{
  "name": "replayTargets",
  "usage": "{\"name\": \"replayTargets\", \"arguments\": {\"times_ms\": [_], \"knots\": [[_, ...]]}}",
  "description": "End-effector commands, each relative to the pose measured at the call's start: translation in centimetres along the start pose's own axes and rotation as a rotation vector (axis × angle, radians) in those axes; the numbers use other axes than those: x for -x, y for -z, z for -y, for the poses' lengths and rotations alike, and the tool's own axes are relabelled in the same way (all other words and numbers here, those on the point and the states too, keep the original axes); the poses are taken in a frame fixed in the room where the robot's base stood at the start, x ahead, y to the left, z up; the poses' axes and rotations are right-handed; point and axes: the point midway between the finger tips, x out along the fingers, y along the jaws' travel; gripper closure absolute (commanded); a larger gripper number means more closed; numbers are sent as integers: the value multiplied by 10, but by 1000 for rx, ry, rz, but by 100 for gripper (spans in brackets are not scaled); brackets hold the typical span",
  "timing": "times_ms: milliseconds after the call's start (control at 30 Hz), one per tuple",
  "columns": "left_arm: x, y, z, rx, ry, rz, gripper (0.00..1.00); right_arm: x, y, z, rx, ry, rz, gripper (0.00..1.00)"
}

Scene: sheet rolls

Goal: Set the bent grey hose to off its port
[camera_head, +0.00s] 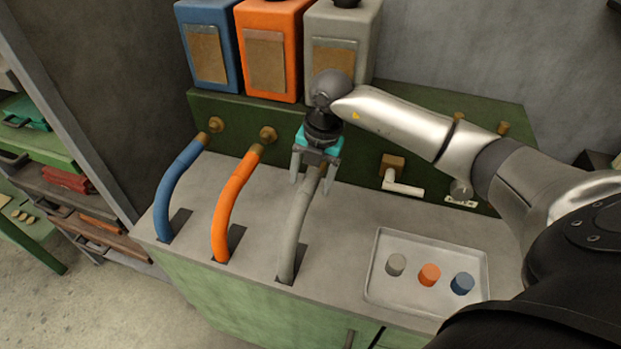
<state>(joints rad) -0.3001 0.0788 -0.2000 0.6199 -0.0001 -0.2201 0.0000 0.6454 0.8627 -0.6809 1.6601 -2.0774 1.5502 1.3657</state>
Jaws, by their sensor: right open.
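The bent grey hose (295,232) rises from a dark slot in the grey bench top and curves up toward the back panel. Its brass-coloured upper end lies between the fingers of my right gripper (313,186). The gripper is open, with one finger on each side of the hose end. The grey hose's port is hidden behind the gripper, so I cannot tell whether the end sits on it. My left gripper is not in view.
A blue hose (172,195) and an orange hose (231,205) stand to the left. Blue (209,45), orange (270,50) and grey (341,45) canisters stand behind. A tray (425,302) with grey, orange and blue caps lies at right. A white-handled valve (402,187) juts from the panel.

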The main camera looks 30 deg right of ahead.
Motion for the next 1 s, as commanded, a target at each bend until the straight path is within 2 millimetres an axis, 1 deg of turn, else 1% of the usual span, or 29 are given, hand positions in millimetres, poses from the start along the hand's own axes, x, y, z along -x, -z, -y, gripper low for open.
{"name": "replayTargets", "arguments": {"times_ms": [67,167,267,400,600,700,800,1000], "knots": [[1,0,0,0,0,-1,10,8,-1,0,0,-2,3,26],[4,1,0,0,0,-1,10,24,-2,-1,0,-4,5,26],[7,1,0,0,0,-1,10,47,-2,-1,0,-4,5,26],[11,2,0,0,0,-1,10,82,-1,-1,0,-4,6,26],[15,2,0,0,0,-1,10,124,-1,-1,1,-3,3,26],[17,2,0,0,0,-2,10,138,0,-1,0,-3,1,26],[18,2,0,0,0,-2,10,146,0,0,0,-2,0,26],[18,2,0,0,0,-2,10,151,0,0,1,0,-1,26]]}}
